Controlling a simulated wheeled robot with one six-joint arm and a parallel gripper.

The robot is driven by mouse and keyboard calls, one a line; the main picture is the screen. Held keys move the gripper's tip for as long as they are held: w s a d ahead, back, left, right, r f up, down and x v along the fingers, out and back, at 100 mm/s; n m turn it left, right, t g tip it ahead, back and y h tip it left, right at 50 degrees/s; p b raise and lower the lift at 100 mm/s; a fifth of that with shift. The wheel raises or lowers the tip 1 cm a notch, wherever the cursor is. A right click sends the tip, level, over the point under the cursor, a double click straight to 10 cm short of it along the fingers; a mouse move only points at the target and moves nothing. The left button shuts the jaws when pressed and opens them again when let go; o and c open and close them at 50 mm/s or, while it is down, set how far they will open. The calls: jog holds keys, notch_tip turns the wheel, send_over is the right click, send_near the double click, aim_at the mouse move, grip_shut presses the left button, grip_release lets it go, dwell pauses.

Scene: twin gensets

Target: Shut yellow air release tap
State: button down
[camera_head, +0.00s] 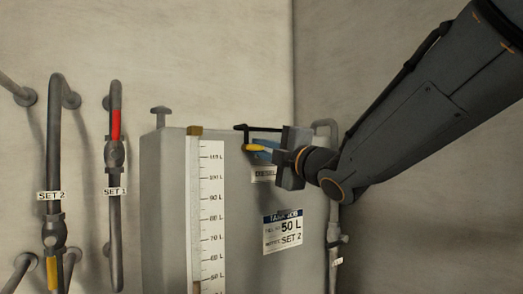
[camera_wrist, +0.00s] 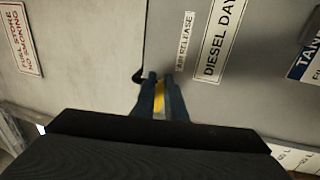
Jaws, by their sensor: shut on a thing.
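The yellow air release tap handle (camera_head: 252,148) is at the top of the grey day tank (camera_head: 165,200), right of the sight gauge. In the wrist view the yellow handle (camera_wrist: 159,99) lies between the two fingers, just below the "AIR RELEASE" label (camera_wrist: 184,42). My gripper (camera_head: 262,150) reaches in from the right and is shut on the handle; its fingers (camera_wrist: 160,95) flank it in the wrist view. A thin black pipe (camera_head: 265,128) runs just above the handle. Most of the tap's body is hidden behind the fingers.
A white level scale (camera_head: 212,210) stands on the tank front. Below the gripper is a "TANK JOB 50 L SET 2" card (camera_head: 283,229). Pipes with a red handle (camera_head: 116,125) marked SET 1 and a yellow handle (camera_head: 54,272) marked SET 2 are at left. A grey pipe (camera_head: 334,225) runs down the tank's right.

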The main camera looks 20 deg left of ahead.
jog(key=shift+a+f, duration=0.1)
jog(key=shift+f, duration=0.1)
jog(key=c, duration=1.8)
grip_release()
jog(key=shift+s, duration=0.1)
jog(key=shift+r, duration=0.15)
jog(key=b+v, duration=0.1)
jog(key=v, duration=0.6)
jog(key=shift+s+d, duration=0.25)
jog(key=shift+d, duration=0.05)
